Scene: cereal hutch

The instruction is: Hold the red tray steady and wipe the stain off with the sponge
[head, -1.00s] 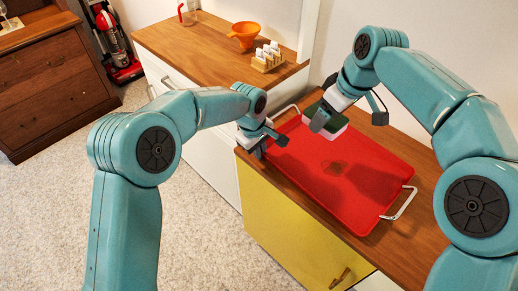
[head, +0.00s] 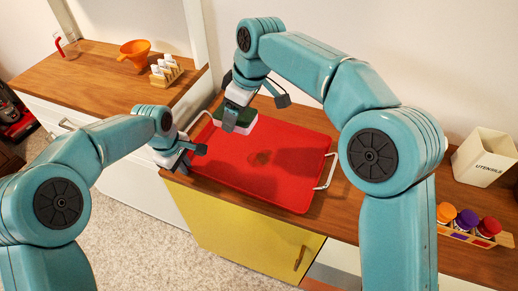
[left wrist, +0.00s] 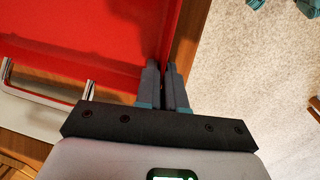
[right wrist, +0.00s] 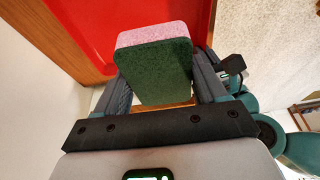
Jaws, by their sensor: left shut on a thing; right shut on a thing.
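The red tray (head: 290,175) lies on the wooden counter and has a metal handle at each end. A dark brownish stain (head: 260,158) marks its middle. My left gripper (head: 187,158) is shut on the tray's near rim at the left; the left wrist view shows its fingers (left wrist: 167,85) closed at the red edge (left wrist: 110,60). My right gripper (head: 238,112) is shut on the sponge (head: 243,123), green on one side and pink on the other. The sponge (right wrist: 155,65) sits between the right fingers over the tray's far left part; whether it touches the tray I cannot tell.
An orange funnel (head: 135,52), a rack of white-topped jars (head: 165,70) and a glass measuring cup (head: 67,45) stand on the left counter. A utensils box (head: 484,158) and a rack of coloured-lid jars (head: 466,219) stand at the right. A yellow cabinet door (head: 245,232) is below the tray.

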